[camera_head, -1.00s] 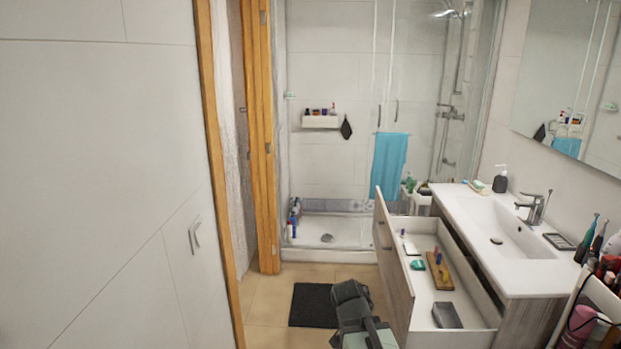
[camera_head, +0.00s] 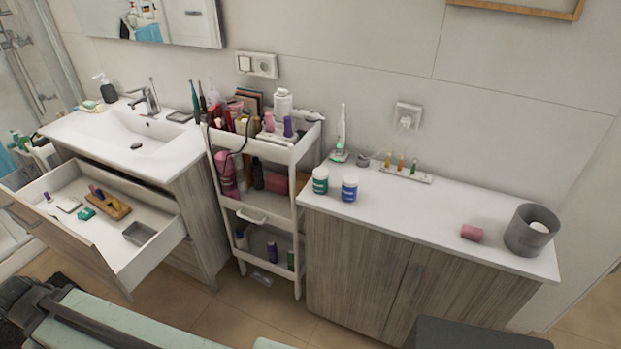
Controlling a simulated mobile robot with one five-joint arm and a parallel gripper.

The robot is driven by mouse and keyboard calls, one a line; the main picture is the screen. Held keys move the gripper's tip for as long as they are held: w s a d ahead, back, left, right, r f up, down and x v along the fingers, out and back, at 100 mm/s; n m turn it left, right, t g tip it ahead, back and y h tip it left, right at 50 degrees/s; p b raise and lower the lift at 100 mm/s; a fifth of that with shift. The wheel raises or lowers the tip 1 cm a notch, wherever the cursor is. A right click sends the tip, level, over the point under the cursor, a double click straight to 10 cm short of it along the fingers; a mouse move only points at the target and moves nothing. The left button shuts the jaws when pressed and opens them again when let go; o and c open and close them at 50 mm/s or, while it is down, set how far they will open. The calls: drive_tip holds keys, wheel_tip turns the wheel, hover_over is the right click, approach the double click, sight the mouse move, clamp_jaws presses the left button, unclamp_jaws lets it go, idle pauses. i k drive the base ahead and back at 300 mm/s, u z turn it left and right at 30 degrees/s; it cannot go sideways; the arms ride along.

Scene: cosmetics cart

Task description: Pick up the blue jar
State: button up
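A blue jar (camera_head: 349,188) with a white lid stands upright on the white top of a wooden cabinet, near its front left. A similar green jar (camera_head: 320,180) with a white lid stands just to its left, close to the cart. Part of my arm shows at the lower left, well in front of and below the cabinet. My gripper's fingers cannot be made out, and nothing of mine touches the blue jar.
A crowded white cart (camera_head: 297,152) stands left of the cabinet (camera_head: 440,189). An open drawer (camera_head: 152,257) juts out under the sink (camera_head: 140,140). A pink roll (camera_head: 471,233) and a grey bin (camera_head: 531,230) are at the cabinet's right. The countertop's middle is clear.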

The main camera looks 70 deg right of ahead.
sight(348, 192)
drive_tip(key=z, duration=2.85)
drive_tip(key=k, duration=0.3)
drive_tip(key=u, duration=3.15)
drive_tip(key=k, duration=1.05)
drive_tip(key=z, duration=0.1)
